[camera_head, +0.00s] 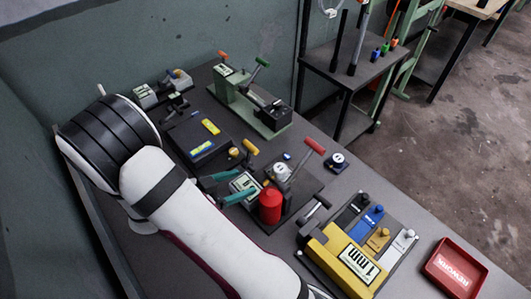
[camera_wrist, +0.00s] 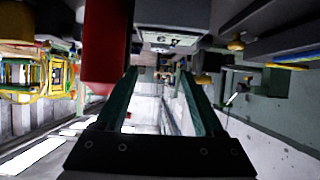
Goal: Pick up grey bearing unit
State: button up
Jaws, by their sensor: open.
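My gripper (camera_head: 246,181) has teal fingers that stand apart with nothing between them. It is over the left side of a dark fixture, and its fingers point right. It also shows in the wrist view (camera_wrist: 157,74), fingers spread. A round grey-white part (camera_head: 281,172) sits on the fixture just beyond the fingertips; it may be the grey bearing unit, but it is too small to be sure. A small round dark part with a pale top (camera_head: 338,161) stands apart to the right. I cannot clearly pick out the bearing unit in the wrist view.
A red cylinder (camera_head: 270,205) stands close beside the fingers, also at left in the wrist view (camera_wrist: 105,45). A red-handled lever (camera_head: 314,146) rises behind. Around are a black box (camera_head: 193,137), a green press (camera_head: 262,119), a yellow block (camera_head: 340,262) and a red tray (camera_head: 440,267).

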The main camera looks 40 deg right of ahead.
aim_at(278, 169)
jog(key=x, duration=1.5)
jog(key=shift+r, duration=0.1)
grip_shut()
